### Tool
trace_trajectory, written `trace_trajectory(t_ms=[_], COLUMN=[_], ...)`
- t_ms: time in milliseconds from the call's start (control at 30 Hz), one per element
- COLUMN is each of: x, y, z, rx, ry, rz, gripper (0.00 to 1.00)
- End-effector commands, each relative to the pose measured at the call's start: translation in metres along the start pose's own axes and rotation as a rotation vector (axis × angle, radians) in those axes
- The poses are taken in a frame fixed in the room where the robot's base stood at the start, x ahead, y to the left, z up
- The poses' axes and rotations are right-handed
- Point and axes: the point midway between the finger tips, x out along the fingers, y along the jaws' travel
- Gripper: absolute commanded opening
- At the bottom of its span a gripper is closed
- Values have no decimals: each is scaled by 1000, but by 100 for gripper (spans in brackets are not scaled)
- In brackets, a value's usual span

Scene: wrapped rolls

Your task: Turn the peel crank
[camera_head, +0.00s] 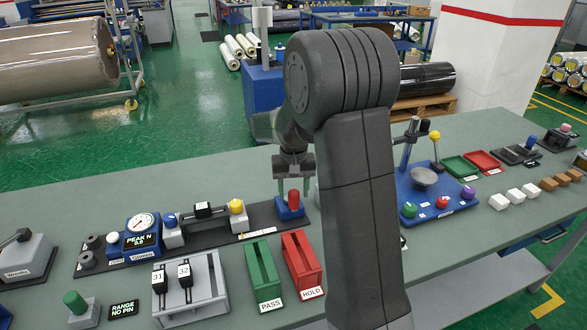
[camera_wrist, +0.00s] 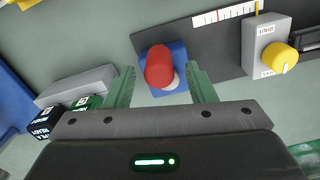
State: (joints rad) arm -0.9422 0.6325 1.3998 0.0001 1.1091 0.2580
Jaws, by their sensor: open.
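A red upright handle on a blue block, which looks like the peel crank (camera_head: 293,202), stands at the right end of a dark base plate (camera_head: 262,217). In the wrist view the red handle (camera_wrist: 159,66) shows from above, with a pale round part beside its foot. My gripper (camera_head: 294,186) points down over it. In the wrist view its green fingers (camera_wrist: 162,80) are open, one on each side of the handle, with gaps on both sides. Whether the fingertips reach down to the handle's height is unclear. A blue gauge unit (camera_head: 141,240) with a "PEAK N" display sits at the plate's left.
A yellow knob on a grey block (camera_head: 237,217) stands left of the crank. Green PASS (camera_head: 262,272) and red HOLD (camera_head: 301,262) holders stand in front. A blue stand with a bowl (camera_head: 424,178) is to the right. My arm hides the bench's middle.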

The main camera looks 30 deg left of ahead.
Motion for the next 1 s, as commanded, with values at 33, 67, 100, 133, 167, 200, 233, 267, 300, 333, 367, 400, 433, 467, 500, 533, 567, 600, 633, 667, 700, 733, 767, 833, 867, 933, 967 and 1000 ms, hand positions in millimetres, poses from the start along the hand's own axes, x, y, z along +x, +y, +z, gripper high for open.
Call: trace_trajectory(t_ms=[33, 67, 100, 133, 167, 200, 233, 267, 300, 333, 367, 400, 433, 467, 500, 533, 567, 600, 633, 667, 700, 733, 767, 833, 867, 933, 967, 1000], x=[-13, -20, -29, -37, -44, -53, -59, -66, -73, -79, -83, -89, -93, -96, -100, -102, -104, -105, -106, -107, -107, -107, -107, -107, -107, -107, -107, -107], y=[0, 0, 0, 0, 0, 0, 0, 0, 0, 0, 0, 0, 0, 0, 0, 0, 0, 0, 0, 0, 0, 0, 0, 0, 0, 0, 0, 0], z=[-2, -1, -1, -1, -1, -1, -1, -1, -1, -1, -1, -1, -1, -1, -1, 0, 0, 0, 0, 0, 0, 0, 0, 0, 0, 0, 0, 0], rx=[0, 0, 0, 0, 0, 0, 0, 0, 0, 0, 0, 0, 0, 0, 0, 0, 0, 0, 0, 0, 0, 0, 0, 0, 0, 0, 0, 0], ry=[7, 7, 6, 7, 6, 6, 6, 5, 5, 5, 5, 3, 4, 3, 2, 2, 2, 2, 2, 1, 1, 1, 1, 1, 1, 1, 1, 1], rz=[-2, -2, -1, -2, -2, -1, -2, -1, -1, -1, -1, -1, -1, -1, -1, -1, -1, -1, 0, 0, 0, 0, 0, 0, 0, 0, 0, 0], gripper=[50, 50, 50, 50, 50, 50, 50, 50, 50, 50, 50, 50, 50, 50, 50, 50, 50, 50, 50, 50, 50, 50, 50, 50, 50, 50, 50, 50])
